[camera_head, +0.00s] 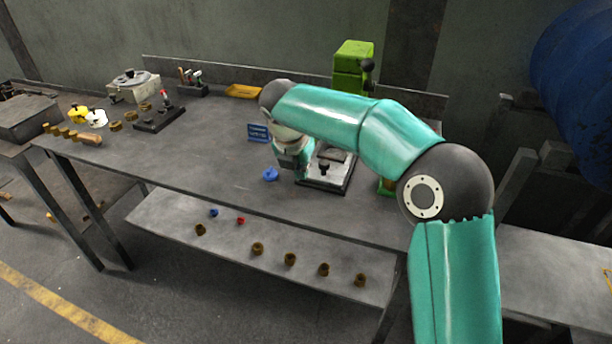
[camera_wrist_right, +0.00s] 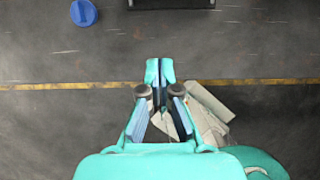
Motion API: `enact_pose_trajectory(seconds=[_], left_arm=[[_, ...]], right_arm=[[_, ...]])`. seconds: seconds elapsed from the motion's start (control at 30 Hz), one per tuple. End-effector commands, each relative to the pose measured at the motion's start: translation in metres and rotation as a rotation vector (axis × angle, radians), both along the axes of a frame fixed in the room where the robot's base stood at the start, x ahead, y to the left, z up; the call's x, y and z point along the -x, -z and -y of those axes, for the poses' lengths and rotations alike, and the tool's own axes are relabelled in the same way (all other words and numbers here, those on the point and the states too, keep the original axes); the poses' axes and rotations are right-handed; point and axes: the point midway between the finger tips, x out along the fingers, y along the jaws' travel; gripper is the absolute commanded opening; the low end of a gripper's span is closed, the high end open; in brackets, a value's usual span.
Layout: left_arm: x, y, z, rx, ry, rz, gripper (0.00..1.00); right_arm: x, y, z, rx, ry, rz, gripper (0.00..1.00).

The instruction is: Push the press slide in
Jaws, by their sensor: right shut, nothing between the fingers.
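The green press (camera_head: 353,65) stands at the back of the workbench. A light plate with a dark front rim and a small black knob (camera_head: 328,181), which looks like its slide, lies in front of it, partly hidden by my right arm. Its dark edge (camera_wrist_right: 170,4) shows at the top of the right wrist view. My right gripper (camera_head: 302,172) is left of the plate in the head view. In the wrist view its fingers (camera_wrist_right: 160,70) are together and empty, apart from the dark edge. My left gripper is not in view.
A blue round knob-like piece (camera_head: 270,174) lies left of my gripper and also shows in the wrist view (camera_wrist_right: 83,13). A blue sign (camera_head: 258,132) stands behind it. Brass pieces and tools fill the bench's left end. The bench middle (camera_head: 200,160) is clear.

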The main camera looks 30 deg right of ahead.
Motion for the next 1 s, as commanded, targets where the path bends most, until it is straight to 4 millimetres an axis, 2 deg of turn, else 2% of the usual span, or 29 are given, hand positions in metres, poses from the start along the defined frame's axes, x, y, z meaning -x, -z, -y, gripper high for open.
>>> enact_pose_trajectory(seconds=[0.17, 0.53, 0.73, 1.0], left_arm=[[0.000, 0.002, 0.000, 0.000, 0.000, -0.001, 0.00], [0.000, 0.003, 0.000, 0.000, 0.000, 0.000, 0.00], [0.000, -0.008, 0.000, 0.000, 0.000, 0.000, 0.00], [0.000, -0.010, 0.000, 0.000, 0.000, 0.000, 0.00]], right_arm=[[-0.001, 0.021, 0.013, 0.002, 0.011, -0.007, 0.00], [-0.017, 0.091, 0.038, 0.000, 0.019, -0.007, 0.00], [-0.036, 0.088, 0.059, -0.002, 0.022, -0.002, 0.00], [-0.043, 0.089, 0.068, -0.002, 0.021, -0.002, 0.00]])
